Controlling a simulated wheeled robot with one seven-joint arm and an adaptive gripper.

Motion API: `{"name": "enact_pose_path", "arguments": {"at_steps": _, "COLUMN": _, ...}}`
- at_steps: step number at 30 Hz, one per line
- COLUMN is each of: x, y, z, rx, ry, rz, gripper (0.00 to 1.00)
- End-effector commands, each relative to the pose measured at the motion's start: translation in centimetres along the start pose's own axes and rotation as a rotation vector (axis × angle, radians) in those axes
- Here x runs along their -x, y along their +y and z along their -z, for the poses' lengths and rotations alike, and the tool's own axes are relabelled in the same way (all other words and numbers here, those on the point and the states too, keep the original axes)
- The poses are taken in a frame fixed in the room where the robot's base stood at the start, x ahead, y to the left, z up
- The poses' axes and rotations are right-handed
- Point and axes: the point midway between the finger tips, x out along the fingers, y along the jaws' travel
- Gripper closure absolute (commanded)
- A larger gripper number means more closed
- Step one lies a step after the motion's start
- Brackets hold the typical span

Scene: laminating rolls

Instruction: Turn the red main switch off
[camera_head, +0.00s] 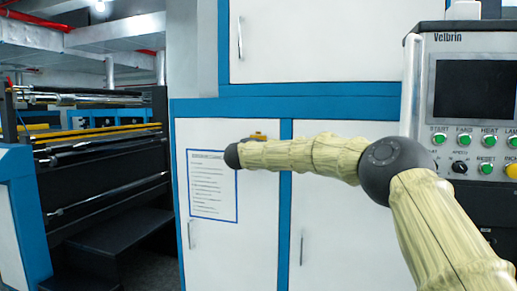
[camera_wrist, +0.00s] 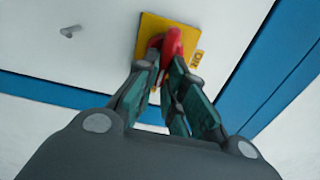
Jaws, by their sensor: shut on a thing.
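The red main switch (camera_wrist: 173,42) is a red knob on a yellow plate (camera_wrist: 148,32) on the white cabinet, near a blue frame strip. My gripper (camera_wrist: 166,72) is shut on the red knob, with one green-padded finger on each side of it. The fingers hide the lower part of the knob. In the head view only the top edge of the yellow plate (camera_head: 258,135) shows above my arm; the knob and gripper are hidden behind the arm.
A paper notice (camera_head: 207,187) with a blue border is on the cabinet door. Door handles (camera_head: 240,38) stick out from the cabinet. A control panel (camera_head: 474,100) with a screen and green buttons stands at the right. A roller machine (camera_head: 100,150) stands at the left.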

Motion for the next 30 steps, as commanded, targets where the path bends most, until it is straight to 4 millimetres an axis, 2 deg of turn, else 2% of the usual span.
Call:
{"name": "enact_pose_path", "arguments": {"at_steps": 5, "x": 0.0, "y": 0.3, "z": 0.0, "rx": 0.000, "ry": 0.001, "rz": -0.003, "gripper": 1.00}}
{"name": "enact_pose_path", "arguments": {"at_steps": 6, "x": 0.0, "y": 0.3, "z": 0.0, "rx": 0.000, "ry": 0.001, "rz": -0.003, "gripper": 0.87}}
{"name": "enact_pose_path", "arguments": {"at_steps": 9, "x": 0.0, "y": 0.3, "z": 0.0, "rx": 0.001, "ry": 0.000, "rz": -0.003, "gripper": 0.68}}
{"name": "enact_pose_path", "arguments": {"at_steps": 10, "x": 0.0, "y": 0.2, "z": 0.0, "rx": 0.001, "ry": 0.000, "rz": -0.003, "gripper": 0.67}}
{"name": "enact_pose_path", "arguments": {"at_steps": 22, "x": 0.5, "y": 0.1, "z": -0.2, "rx": 0.002, "ry": -0.002, "rz": -0.001, "gripper": 0.67}}
{"name": "enact_pose_path", "arguments": {"at_steps": 26, "x": 1.7, "y": 0.1, "z": -0.1, "rx": 0.002, "ry": -0.002, "rz": -0.001, "gripper": 0.67}}
{"name": "enact_pose_path", "arguments": {"at_steps": 30, "x": 3.8, "y": 0.0, "z": -0.1, "rx": 0.003, "ry": -0.003, "rz": -0.001, "gripper": 0.67}}
